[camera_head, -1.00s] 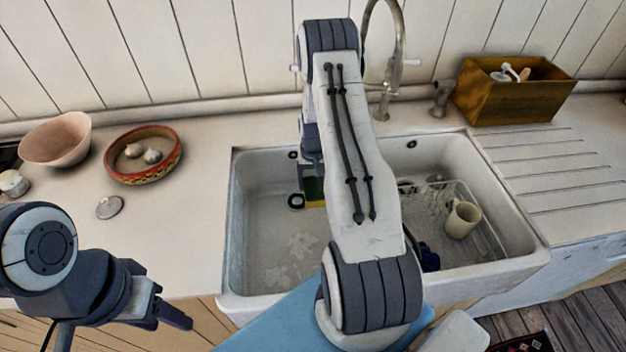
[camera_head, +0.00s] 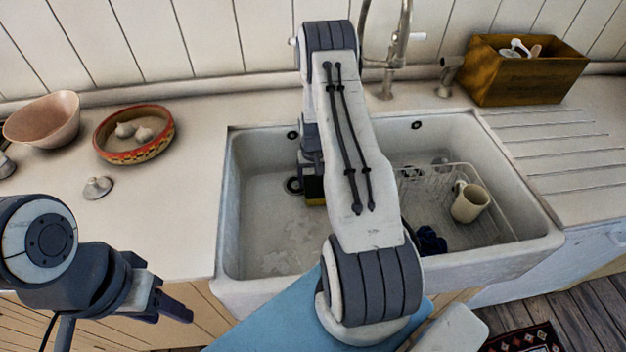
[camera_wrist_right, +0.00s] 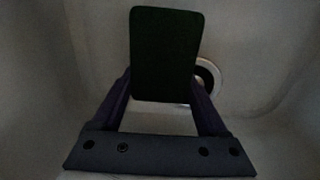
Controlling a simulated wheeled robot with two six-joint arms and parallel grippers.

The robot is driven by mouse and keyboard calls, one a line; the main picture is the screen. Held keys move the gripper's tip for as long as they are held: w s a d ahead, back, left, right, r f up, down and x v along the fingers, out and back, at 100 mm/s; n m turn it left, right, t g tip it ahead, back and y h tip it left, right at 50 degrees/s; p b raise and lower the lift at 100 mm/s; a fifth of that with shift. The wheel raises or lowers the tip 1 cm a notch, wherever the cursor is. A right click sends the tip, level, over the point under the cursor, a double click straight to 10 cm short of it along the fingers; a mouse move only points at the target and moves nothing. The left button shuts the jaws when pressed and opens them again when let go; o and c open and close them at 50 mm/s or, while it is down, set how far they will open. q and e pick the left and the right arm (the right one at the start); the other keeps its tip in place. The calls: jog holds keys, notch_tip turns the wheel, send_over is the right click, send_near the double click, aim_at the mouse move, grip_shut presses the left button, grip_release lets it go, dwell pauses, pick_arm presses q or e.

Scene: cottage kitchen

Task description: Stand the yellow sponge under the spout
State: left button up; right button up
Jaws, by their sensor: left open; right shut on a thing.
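The yellow sponge (camera_head: 315,190) shows as a small yellow and dark patch in the left basin of the white sink (camera_head: 228,235), mostly hidden by my right arm. In the right wrist view the sponge (camera_wrist_right: 166,55) shows a dark face between the two fingers. My right gripper (camera_wrist_right: 163,95) is shut on it, near the drain (camera_wrist_right: 207,78). I cannot tell whether the sponge touches the basin floor. The tap (camera_head: 385,60) stands behind the sink, and my right arm covers part of its spout. My left gripper (camera_head: 172,302) is open and empty, in front of the counter at the left.
A wire rack (camera_head: 470,235) with a cream mug (camera_head: 470,203) and a dark blue cloth (camera_head: 430,241) are at the sink's right. A wooden box (camera_head: 525,75) stands at the back right.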

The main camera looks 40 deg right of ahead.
jog(key=o, duration=1.2)
